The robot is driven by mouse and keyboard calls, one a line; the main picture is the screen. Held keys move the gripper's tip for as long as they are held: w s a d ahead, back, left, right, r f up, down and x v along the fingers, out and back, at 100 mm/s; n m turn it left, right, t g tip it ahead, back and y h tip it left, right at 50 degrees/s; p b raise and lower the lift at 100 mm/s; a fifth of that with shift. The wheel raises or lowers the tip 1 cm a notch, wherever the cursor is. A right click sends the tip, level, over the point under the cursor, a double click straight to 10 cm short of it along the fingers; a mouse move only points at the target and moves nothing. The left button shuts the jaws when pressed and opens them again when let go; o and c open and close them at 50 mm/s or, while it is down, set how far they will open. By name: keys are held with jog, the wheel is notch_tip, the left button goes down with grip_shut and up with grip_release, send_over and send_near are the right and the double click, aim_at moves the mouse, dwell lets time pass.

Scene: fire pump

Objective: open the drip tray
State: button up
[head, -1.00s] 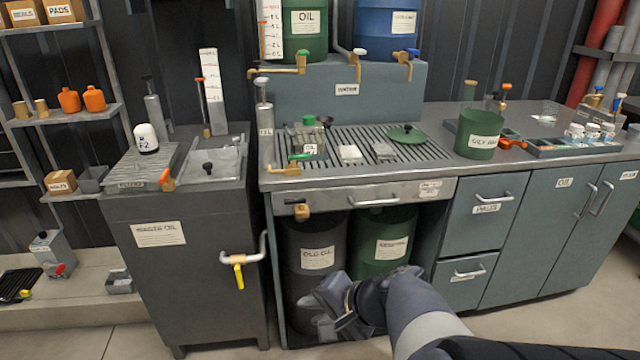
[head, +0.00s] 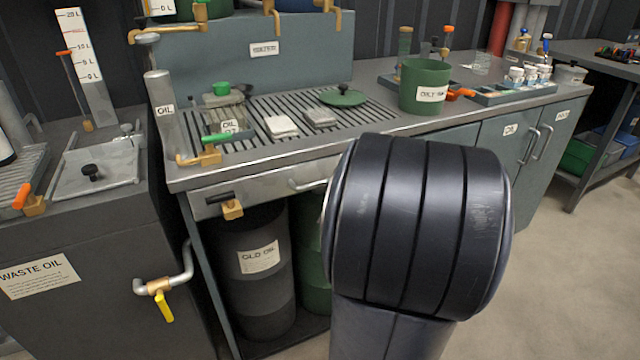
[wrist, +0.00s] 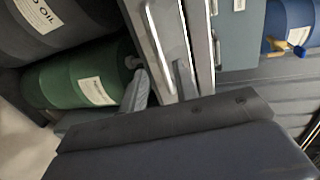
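The drip tray (head: 270,193) is the pale metal drawer front under the slatted worktop. It looks closed. The left end of its bar handle (head: 305,185) shows in the head view; my arm hides the rest. In the wrist view the drip tray's front (wrist: 140,20) runs down from the top, turned on its side, with the handle (wrist: 156,42) along it. My gripper (wrist: 160,75) is open, one finger to each side of the handle's line. It looks close to the front; I cannot tell whether it touches. My arm hides the gripper in the head view.
A small tap (head: 231,207) sticks out at the drip tray's left end. The old oil drum (head: 263,265) and a green drum (head: 312,250) stand below. A waste oil cabinet with a yellow-handled valve (head: 163,300) is at left. Open floor lies at right.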

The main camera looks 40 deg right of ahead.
jog(key=x, duration=0.7)
jog(key=shift+b, duration=0.3)
jog(key=shift+a, duration=0.1)
jog(key=shift+c, duration=0.6)
grip_shut()
